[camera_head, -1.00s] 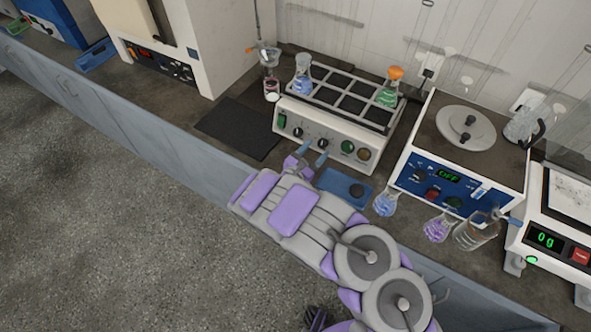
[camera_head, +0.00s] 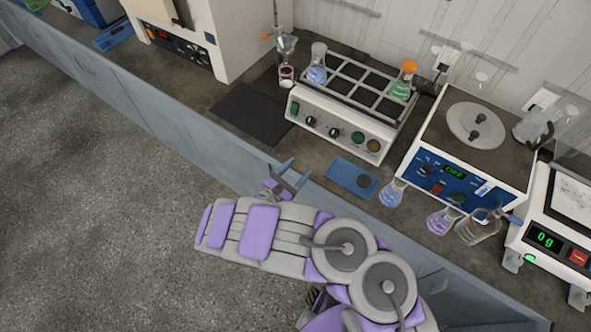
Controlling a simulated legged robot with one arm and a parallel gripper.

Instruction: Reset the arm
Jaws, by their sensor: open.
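My gripper (camera_head: 295,171) is open and empty, with its two blue fingers apart. It is at the front edge of the bench, in front of the white shaker with the grey rack (camera_head: 337,124). My grey and purple arm stretches from the lower right to the left below it. A small blue tray (camera_head: 341,175) with a dark round piece lies on the bench to the right of the gripper, apart from it.
The shaker's rack holds a blue flask (camera_head: 317,73) and a green flask with an orange stopper (camera_head: 401,90). A blue flask (camera_head: 392,193), a purple flask (camera_head: 440,221) and a beaker (camera_head: 477,229) stand near the bench's front edge. A black mat (camera_head: 250,114) lies clear at left.

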